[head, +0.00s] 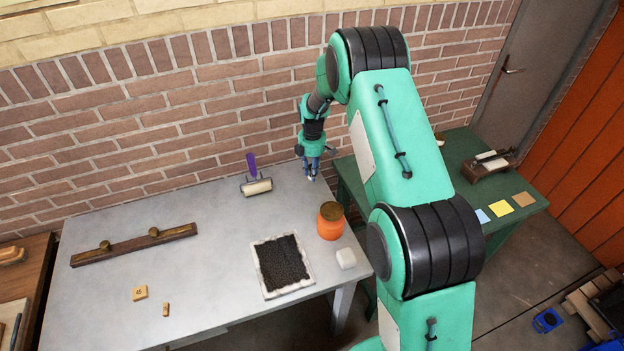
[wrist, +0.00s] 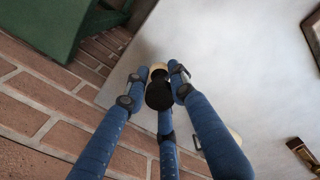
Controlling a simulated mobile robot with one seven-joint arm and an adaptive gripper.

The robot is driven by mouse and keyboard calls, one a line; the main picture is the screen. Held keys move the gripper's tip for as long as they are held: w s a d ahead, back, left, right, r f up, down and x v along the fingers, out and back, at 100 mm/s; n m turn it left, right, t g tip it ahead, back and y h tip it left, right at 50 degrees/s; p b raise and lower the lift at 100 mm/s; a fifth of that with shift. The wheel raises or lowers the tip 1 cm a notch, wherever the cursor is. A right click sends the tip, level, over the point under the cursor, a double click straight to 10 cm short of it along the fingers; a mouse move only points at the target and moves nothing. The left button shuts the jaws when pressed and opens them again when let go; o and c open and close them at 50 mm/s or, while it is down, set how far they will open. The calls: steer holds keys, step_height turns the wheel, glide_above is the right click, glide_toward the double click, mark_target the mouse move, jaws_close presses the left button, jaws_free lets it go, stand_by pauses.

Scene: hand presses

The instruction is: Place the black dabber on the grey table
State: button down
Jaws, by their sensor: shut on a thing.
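My gripper (head: 312,172) is over the back right corner of the grey table (head: 205,235), close to the brick wall. In the wrist view its blue fingers (wrist: 158,88) are closed around the black dabber (wrist: 158,97), which shows a dark rounded body and a pale part at its far end. The grey table top (wrist: 215,60) lies beyond it. In the head view the dabber is too small and covered to make out. I cannot tell how high it is above the table.
On the grey table stand an orange jar (head: 331,222), a white block (head: 346,259), a tray with a black pad (head: 257,277), a roller (head: 257,187) and a long wooden bar (head: 135,245). The left middle is clear. A green table (head: 455,165) stands to the right.

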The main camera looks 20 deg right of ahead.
steer(key=shift+f, duration=1.85)
steer(key=shift+f, duration=0.1)
steer(key=c, duration=1.5)
jaws_free()
steer(key=shift+o, duration=0.2)
step_height(320, 180, up, 12)
steer(key=shift+r+p, duration=0.1)
steer(key=shift+p, duration=0.25)
steer(key=shift+r, duration=0.1)
